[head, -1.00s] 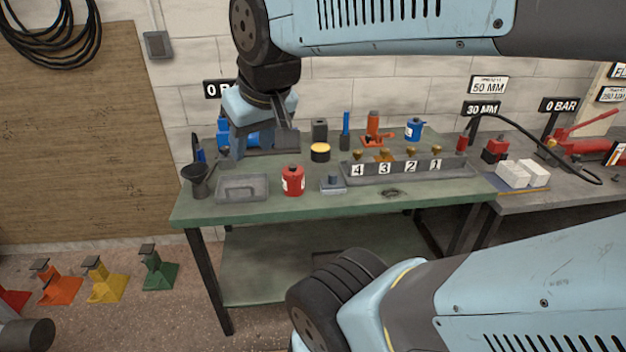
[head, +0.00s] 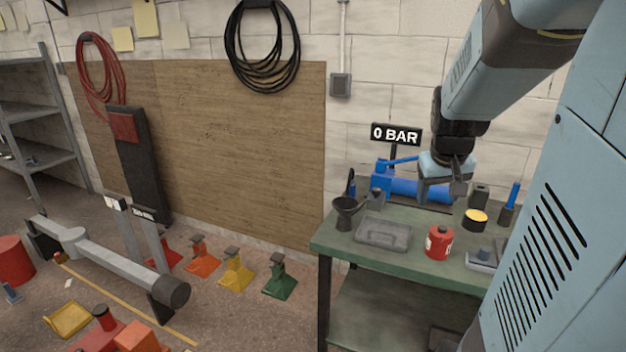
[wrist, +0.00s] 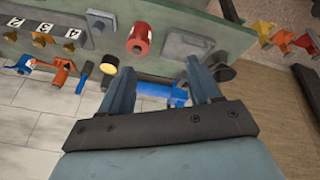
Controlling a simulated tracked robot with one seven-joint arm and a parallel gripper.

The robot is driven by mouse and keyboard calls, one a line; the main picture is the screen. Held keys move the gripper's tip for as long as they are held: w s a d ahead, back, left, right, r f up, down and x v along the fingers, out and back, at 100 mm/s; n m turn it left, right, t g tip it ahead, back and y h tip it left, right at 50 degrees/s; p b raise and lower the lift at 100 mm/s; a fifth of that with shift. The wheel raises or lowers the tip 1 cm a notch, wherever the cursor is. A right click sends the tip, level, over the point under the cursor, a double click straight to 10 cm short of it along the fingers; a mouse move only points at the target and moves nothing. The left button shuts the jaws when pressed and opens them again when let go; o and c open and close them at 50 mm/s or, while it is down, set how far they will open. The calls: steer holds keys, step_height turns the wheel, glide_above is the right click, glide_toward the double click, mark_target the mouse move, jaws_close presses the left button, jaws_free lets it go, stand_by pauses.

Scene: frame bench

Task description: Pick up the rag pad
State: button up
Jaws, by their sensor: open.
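I cannot pick out a rag pad with certainty in these views. A flat grey piece with a raised rim (head: 383,234) lies on the green bench (head: 400,262); it also shows in the wrist view (wrist: 192,45). A small blue-grey block with a knob (head: 482,257) sits to the right of the red can, partly covered by my arm. My gripper (head: 447,196) is open and empty above the back left part of the bench, in front of the blue cylinder. In the wrist view my two fingers (wrist: 160,85) stand apart with nothing gripped.
A red can (head: 439,242), a black funnel (head: 346,212) and a yellow-topped tin (head: 474,219) stand on the bench. The blue cylinder (head: 415,188) is at its back. Coloured stands (head: 236,270) are on the floor to the left. My arm hides the bench's right side.

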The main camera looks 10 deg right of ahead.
steer(key=w+d+f+m, duration=0.1)
steer(key=d+f, duration=0.2)
steer(key=d, duration=0.3)
steer(key=w+d+f, duration=0.2)
steer(key=d+f, duration=0.2)
steer(key=d, duration=0.1)
steer(key=m+y, duration=0.1)
glide_toward(485, 248)
steer(key=shift+s+x, duration=0.15)
steer(key=shift+x, duration=1.1)
steer(key=shift+s+x, duration=0.1)
steer(key=shift+x, duration=3.85)
steer(key=shift+w+d+r, duration=0.1)
steer(key=shift+w, duration=0.1)
steer(key=shift+c, duration=0.3)
jaws_close()
steer(key=shift+r, duration=0.1)
